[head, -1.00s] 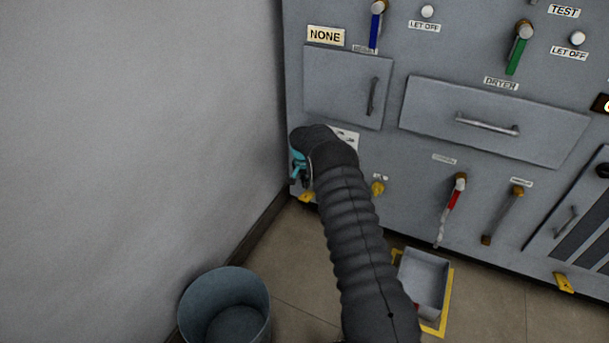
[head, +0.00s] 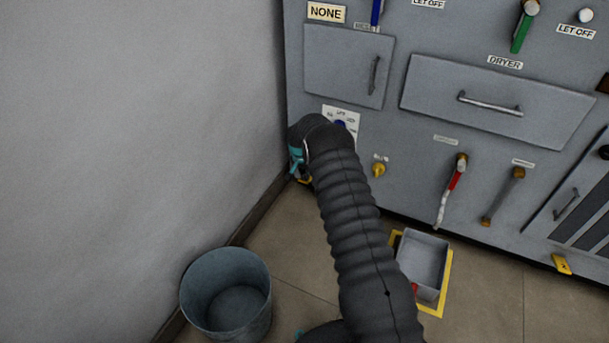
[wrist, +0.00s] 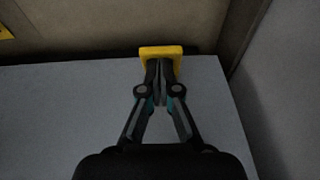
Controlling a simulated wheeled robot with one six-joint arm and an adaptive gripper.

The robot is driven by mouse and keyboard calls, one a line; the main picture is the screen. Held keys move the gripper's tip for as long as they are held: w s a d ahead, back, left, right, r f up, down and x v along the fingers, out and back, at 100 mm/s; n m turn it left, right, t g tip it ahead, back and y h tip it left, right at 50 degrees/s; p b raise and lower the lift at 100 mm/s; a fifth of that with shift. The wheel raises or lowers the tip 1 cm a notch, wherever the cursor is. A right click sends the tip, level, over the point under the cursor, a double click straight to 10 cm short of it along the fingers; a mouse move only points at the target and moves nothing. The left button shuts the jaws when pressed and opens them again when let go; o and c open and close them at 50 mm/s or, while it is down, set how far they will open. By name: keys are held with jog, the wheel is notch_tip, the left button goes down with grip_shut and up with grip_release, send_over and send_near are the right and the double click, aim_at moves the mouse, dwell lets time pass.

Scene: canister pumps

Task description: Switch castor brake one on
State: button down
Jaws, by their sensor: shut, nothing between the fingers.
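A yellow castor brake pedal (head: 304,181) sits at the foot of the grey machine's left end, mostly hidden behind my gripper in the head view. In the wrist view the yellow pedal (wrist: 160,50) stands out from the grey panel's edge. My gripper (wrist: 160,70) is shut and empty, its fingertips at the pedal's near side; I cannot tell whether they touch. In the head view my gripper (head: 298,168) points down beside the left wall. A second yellow pedal (head: 562,264) is at the machine's foot on the right. No number shows on either pedal.
The white wall (head: 150,120) is close on the left. A grey-blue bucket (head: 262,305) and a grey tray (head: 440,262) stand on the floor. A yellow knob (head: 378,170), a red-and-white lever (head: 452,188) and a brown-ended lever (head: 504,196) stick out from the panel.

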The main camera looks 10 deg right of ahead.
aim_at(303, 182)
jog(key=shift+s+a+f+t+b, duration=0.15)
jog(key=shift+s+a+f+b, duration=0.05)
jog(key=shift+f+b, duration=0.4)
jog(key=shift+s+a+f+t+b, duration=0.2)
jog(key=shift+f+b, duration=0.25)
jog(key=shift+b, duration=0.15)
jog(key=shift+a+f+b, duration=0.1)
jog(key=shift+f+b, duration=0.15)
jog(key=shift+b, duration=0.25)
jog(key=shift+s+f+b, duration=0.15)
jog(key=shift+s+b, duration=0.05)
jog(key=shift+b, duration=0.2)
jog(key=shift+h, duration=0.3)
jog(key=shift+r, duration=0.5)
notch_tip(303, 182, up, 3)
jog(key=shift+w+p, duration=0.1)
jog(key=shift+p, duration=0.4)
jog(key=s+v, duration=0.1)
jog(key=v, duration=0.9)
jog(key=shift+s+a+p, duration=0.2)
jog(key=shift+a+p, duration=0.2)
jog(key=shift+a, duration=0.05)
